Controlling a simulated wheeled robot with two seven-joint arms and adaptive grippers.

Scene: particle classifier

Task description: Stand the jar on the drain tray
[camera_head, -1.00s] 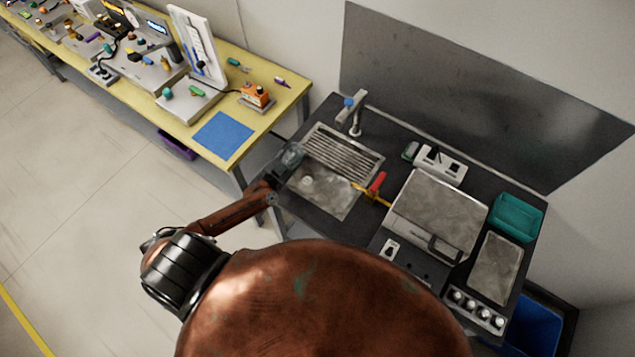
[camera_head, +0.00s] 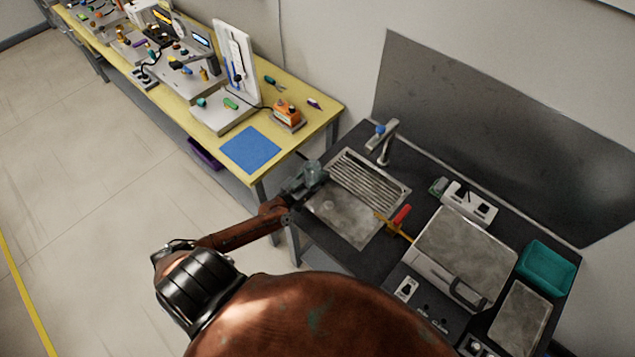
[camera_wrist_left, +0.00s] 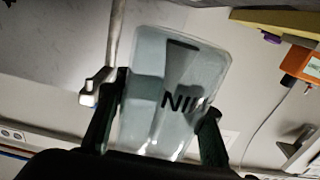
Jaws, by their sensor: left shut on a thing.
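The jar (camera_wrist_left: 175,95) is clear and bluish with dark marks on it, and fills the middle of the left wrist view between my fingers. In the head view the jar (camera_head: 313,172) is small, at the end of my left arm. My left gripper (camera_head: 302,184) is shut on it, by the left edge of the sink. The drain tray (camera_head: 368,180) is a ribbed metal rack at the back of the sink, just right of the jar. I cannot tell how high the jar is or whether it touches the tray. My right gripper is not in view.
The faucet (camera_head: 386,140) stands behind the rack. The sink basin (camera_head: 345,220) lies in front of it. A red-handled tool (camera_head: 400,217) lies at the sink's right edge. The yellow bench (camera_head: 290,150) with a blue mat (camera_head: 250,149) is at left.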

